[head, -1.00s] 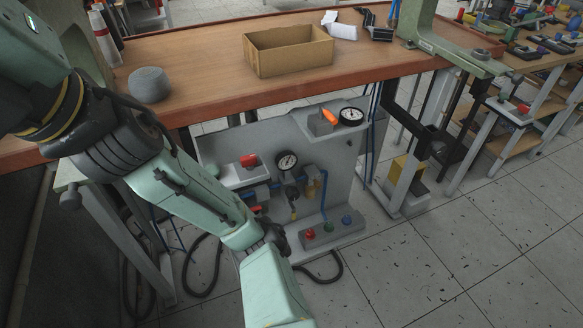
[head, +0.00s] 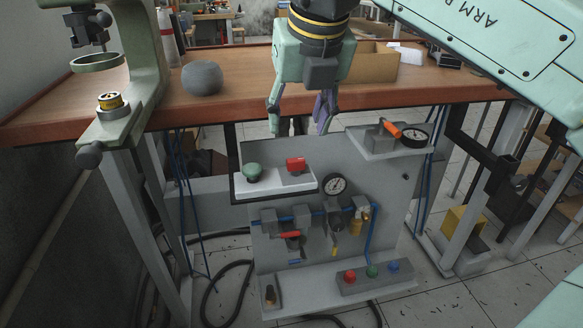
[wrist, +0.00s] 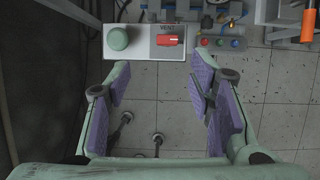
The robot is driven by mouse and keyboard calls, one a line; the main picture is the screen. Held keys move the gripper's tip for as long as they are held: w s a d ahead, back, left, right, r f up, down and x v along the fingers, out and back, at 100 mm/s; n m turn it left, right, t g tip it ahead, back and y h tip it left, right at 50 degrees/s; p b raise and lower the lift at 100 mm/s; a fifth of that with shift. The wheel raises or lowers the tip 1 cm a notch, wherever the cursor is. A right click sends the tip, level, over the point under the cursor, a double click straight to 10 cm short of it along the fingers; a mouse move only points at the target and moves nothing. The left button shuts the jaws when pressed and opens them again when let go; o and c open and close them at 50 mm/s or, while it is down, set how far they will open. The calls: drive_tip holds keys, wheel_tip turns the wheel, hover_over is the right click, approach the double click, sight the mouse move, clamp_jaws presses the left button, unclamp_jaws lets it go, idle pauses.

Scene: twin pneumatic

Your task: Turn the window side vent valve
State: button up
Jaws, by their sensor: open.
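A red handle (head: 296,165) sits beside a green round knob (head: 253,171) on the white shelf of a grey pneumatic panel (head: 390,185). In the wrist view the red handle (wrist: 168,40) lies next to a "VENT" label, with the green knob (wrist: 118,38) to its left. My gripper (head: 298,125) points down above the panel, fingers apart and empty. In the wrist view my gripper (wrist: 160,72) has purple pads, and the handle lies beyond the fingertips, touching neither. The pictures do not show which side is the window side.
A pressure gauge (head: 335,184), a lower red lever (head: 288,235) and coloured buttons (head: 372,271) are on the panel. An orange handle (head: 389,129) stands on the right shelf beside another gauge (head: 414,137). The wooden bench (head: 215,108) bears a grey ball (head: 202,78) and a cardboard box (head: 372,66).

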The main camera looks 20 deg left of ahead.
sight(297, 161)
drive_tip(key=x, duration=0.7)
drive_tip(key=d+x, duration=0.1)
drive_tip(key=x, duration=0.2)
drive_tip(key=shift+w+a+f+b, duration=0.1)
drive_tip(key=shift+w+f+b, duration=0.2)
drive_tip(key=shift+w+f, duration=0.1)
drive_tip(key=shift+c, duration=0.5)
clamp_jaws()
